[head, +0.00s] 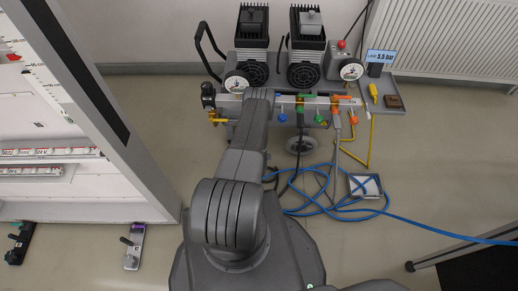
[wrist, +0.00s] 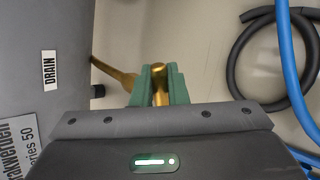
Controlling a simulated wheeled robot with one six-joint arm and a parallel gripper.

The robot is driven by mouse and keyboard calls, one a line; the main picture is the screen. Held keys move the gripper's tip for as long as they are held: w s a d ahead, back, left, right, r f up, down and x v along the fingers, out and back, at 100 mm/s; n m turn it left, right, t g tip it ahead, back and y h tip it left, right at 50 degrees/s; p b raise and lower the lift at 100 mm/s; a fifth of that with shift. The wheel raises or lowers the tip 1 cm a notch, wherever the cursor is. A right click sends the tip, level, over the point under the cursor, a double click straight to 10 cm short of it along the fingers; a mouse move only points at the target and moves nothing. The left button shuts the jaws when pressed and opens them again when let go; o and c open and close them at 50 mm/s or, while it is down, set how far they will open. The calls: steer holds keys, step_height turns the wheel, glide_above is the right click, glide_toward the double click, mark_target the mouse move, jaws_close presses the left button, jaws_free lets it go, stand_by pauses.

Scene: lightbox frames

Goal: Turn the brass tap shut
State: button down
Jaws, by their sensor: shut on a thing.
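The brass tap (wrist: 160,88) shows in the wrist view, next to a grey surface with a DRAIN label (wrist: 50,70). Its upright brass part stands between the two green fingers of my gripper (wrist: 159,74), which are shut on it. A thin brass arm (wrist: 112,70) runs up and left from beside the fingers towards the grey surface. In the head view my own arm hides the gripper and this tap, in front of the compressor (head: 253,45).
A manifold with coloured taps (head: 318,102) runs along the compressor's front. A blue hose (head: 420,222) lies looped on the floor around a small tray (head: 356,192). A white cabinet (head: 60,110) stands at left. A dark hose (wrist: 240,75) is right of my gripper.

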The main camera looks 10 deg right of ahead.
steer(key=shift+a+p, duration=0.1)
steer(key=shift+p, duration=0.25)
stand_by(0.3)
steer(key=c, duration=1.5)
jaws_free()
steer(key=shift+w, duration=0.1)
steer(key=shift+s+a+r, duration=0.2)
steer(key=shift+s+r, duration=0.05)
steer(key=shift+r, duration=0.05)
steer(key=p+v, duration=0.3)
steer(key=v, duration=1)
steer(key=shift+o, duration=0.2)
